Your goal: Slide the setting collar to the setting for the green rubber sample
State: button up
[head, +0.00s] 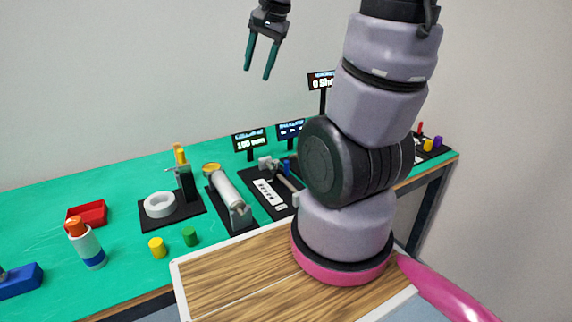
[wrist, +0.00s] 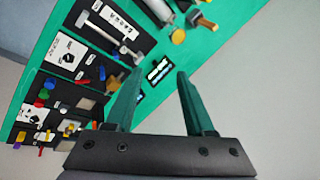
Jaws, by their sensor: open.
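My gripper (head: 257,74) is raised high above the back of the green table, open and empty with its fingers pointing down. In the wrist view my gripper (wrist: 160,76) shows both green fingers spread apart. A small green cylinder (head: 190,237), likely the green rubber sample, stands upright near the table's front edge. I cannot pick out the setting collar for certain. A black station has a grey rod mechanism (head: 285,180) and a white lettered plate (head: 267,193). This plate (wrist: 119,20) also shows in the wrist view, its letters too small to read.
A yellow cylinder (head: 157,248), an orange-capped bottle (head: 86,244) and a red tray (head: 88,214) stand left. A white roll (head: 159,204) and a slanted grey tube (head: 228,191) sit on black bases. Small displays (head: 251,140) stand behind. My arm hides part of the table.

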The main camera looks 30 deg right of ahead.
jog(key=w+d+f+m+g+h, duration=0.1)
jog(key=w+d+f+m, duration=0.2)
jog(key=f, duration=0.4)
jog(key=w+d+f+m+g, duration=0.1)
jog(key=w+d+f+m, duration=0.1)
jog(key=w+d+f, duration=0.3)
jog(key=m+g, duration=0.2)
jog(key=m, duration=0.1)
send_over(286, 161)
notch_tip(286, 161, down, 13)
jog(key=shift+d+f+h, duration=0.1)
jog(key=shift+f+h, duration=0.3)
jog(key=shift+f, duration=0.2)
notch_tip(286, 161, down, 10)
jog(key=shift+r, duration=0.1)
grip_shut()
